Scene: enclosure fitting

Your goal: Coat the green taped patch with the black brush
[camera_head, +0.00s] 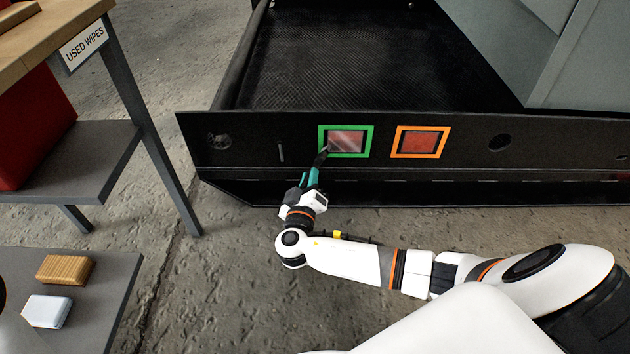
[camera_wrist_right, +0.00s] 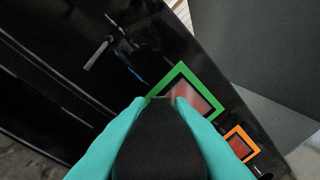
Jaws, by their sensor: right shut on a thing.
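The green taped patch (camera_head: 346,140) is on the black front panel, a reddish rectangle with a pale, streaky sheen, framed by green tape. It also shows in the right wrist view (camera_wrist_right: 192,100). My right gripper (camera_head: 315,174), with teal fingers, is shut on the black brush (camera_head: 321,158) below the patch's lower left corner. In the right wrist view, the brush's broad black body (camera_wrist_right: 160,148) lies between the fingers. Its tip reaches the patch's left side, but I cannot tell whether it touches the surface. My left gripper is not in view.
An orange-taped patch (camera_head: 419,142) is just right of the green one. A table labelled "USED WIPES" (camera_head: 85,44) stands at left, with a red container (camera_head: 32,125) on its shelf. A brown block (camera_head: 65,270) and a white block (camera_head: 47,311) lie on a grey surface lower left.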

